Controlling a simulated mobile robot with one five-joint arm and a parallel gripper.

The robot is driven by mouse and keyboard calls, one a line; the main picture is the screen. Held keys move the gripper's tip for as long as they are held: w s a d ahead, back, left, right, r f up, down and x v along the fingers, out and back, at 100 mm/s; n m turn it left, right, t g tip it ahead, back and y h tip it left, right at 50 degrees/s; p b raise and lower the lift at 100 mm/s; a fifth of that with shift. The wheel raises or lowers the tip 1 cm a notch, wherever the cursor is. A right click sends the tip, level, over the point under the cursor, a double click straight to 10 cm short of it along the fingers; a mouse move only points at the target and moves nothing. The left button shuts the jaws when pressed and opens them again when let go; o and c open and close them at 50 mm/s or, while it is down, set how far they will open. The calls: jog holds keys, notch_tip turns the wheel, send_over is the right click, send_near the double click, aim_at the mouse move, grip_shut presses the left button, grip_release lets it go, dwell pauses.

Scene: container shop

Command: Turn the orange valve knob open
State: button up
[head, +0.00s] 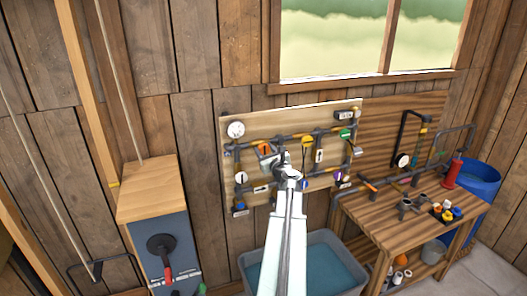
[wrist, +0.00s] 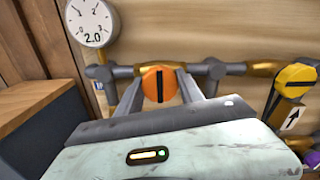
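The orange valve knob (wrist: 160,85) is round with a dark slot that stands upright in the wrist view. It sits on a grey and brass pipe run on the wooden panel. In the head view the knob (head: 265,148) shows at the panel's upper left, just left of the end of my arm. My gripper (wrist: 160,77) has its two grey fingers apart, one on each side of the knob. Whether either finger touches it, I cannot tell. The lower rim of the knob is close above the gripper body.
A white gauge (wrist: 90,22) is at upper left, and a yellow knob (wrist: 296,80) with an arrow plate is to the right. A grey tub (head: 250,262) stands below the panel (head: 230,112). A workbench (head: 405,225) with parts is at right, a cabinet (head: 150,195) at left.

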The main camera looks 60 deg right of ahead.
jog(key=c, duration=0.5)
jog(key=n, duration=0.7)
jog(key=shift+n, duration=0.3)
jog(key=n, duration=1)
jog(key=shift+n, duration=0.3)
jog(key=o, duration=1.4)
jog(key=shift+c, duration=0.2)
